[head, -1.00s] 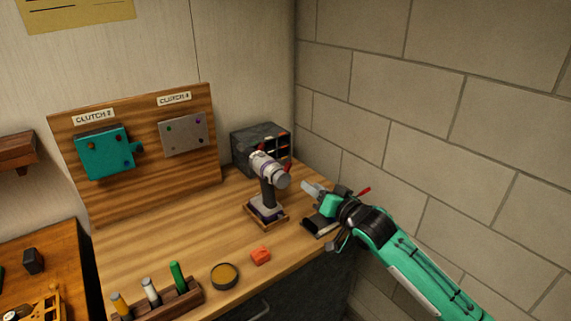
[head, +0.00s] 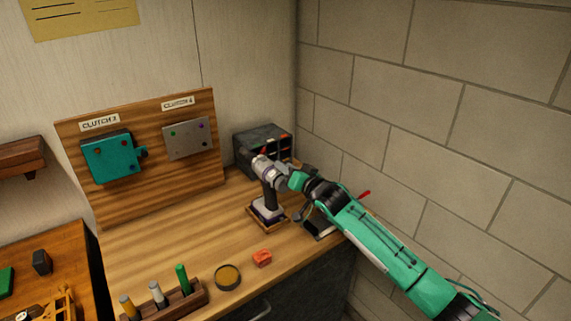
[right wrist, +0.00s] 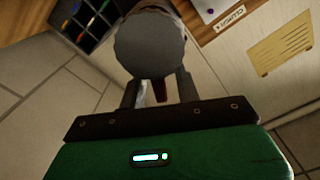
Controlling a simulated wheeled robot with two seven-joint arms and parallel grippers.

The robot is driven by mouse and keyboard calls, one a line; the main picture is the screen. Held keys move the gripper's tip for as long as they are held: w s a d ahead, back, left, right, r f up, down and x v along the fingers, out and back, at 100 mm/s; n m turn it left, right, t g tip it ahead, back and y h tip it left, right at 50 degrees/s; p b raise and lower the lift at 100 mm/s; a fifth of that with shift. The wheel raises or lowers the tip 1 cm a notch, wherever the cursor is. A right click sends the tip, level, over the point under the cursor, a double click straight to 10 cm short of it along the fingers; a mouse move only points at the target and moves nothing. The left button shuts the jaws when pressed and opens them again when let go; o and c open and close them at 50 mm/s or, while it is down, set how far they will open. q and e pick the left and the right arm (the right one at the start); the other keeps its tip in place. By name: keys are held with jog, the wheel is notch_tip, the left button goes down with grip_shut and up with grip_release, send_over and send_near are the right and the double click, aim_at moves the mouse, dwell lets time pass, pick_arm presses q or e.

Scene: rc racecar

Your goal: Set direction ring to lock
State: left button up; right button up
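In the right wrist view the round grey end of the drill (right wrist: 150,48) fills the top middle. The two fingers of the right gripper (right wrist: 160,95) are apart below it. A small dark red piece (right wrist: 160,91) shows in the gap between them; I cannot tell whether they touch it. The direction ring's markings are not readable. My left gripper is out of view.
A dark organiser (head: 262,140) stands behind the drill. A board with a teal box (head: 110,158) and grey plate (head: 188,138) is at left. An orange block (head: 262,258), round tin (head: 228,277) and tool rack (head: 180,301) line the front. A brick wall (head: 430,110) bounds the right.

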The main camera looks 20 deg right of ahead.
jog(key=shift+w+a, duration=0.2)
jog(key=shift+w, duration=0.25)
grip_shut()
